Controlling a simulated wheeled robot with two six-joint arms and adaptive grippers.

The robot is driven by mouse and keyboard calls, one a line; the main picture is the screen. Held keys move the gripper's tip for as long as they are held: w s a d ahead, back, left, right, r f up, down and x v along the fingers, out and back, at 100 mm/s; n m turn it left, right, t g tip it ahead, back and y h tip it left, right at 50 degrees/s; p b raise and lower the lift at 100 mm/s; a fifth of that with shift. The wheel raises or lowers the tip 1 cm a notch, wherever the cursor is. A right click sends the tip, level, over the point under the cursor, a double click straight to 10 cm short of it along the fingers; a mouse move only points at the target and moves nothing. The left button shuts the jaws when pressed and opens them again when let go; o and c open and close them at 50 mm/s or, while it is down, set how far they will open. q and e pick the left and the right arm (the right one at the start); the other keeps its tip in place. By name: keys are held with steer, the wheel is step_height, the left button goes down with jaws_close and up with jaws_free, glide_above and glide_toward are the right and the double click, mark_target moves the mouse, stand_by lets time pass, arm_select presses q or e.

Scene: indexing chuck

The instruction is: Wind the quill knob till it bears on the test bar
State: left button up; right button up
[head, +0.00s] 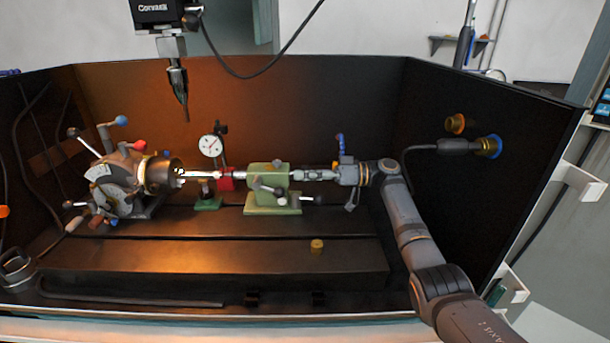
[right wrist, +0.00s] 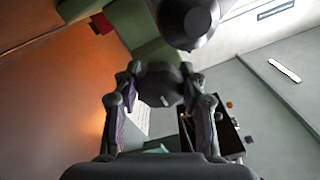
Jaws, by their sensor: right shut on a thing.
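The green tailstock (head: 262,180) stands mid-bench. The slim, light test bar (head: 200,175) lies level between the chuck (head: 158,174) at the left and the tailstock's quill side. I cannot tell whether the quill bears on the bar. My right gripper (head: 300,175) reaches in level from the right at the tailstock's right end. In the right wrist view its two fingers are shut on the dark round quill knob (right wrist: 158,85), one on each side; the green tailstock body (right wrist: 135,22) is beyond. In the head view the fingers mostly hide the knob. My left gripper is not in view.
A dial gauge (head: 210,146) on a red base stands behind the bar. A lever with a dark ball (head: 280,191) juts from the tailstock's front. A small brass piece (head: 317,246) sits on the front ledge. A spindle (head: 178,85) hangs above. Dark walls enclose the bench.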

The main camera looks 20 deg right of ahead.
steer(key=shift+m, duration=0.4)
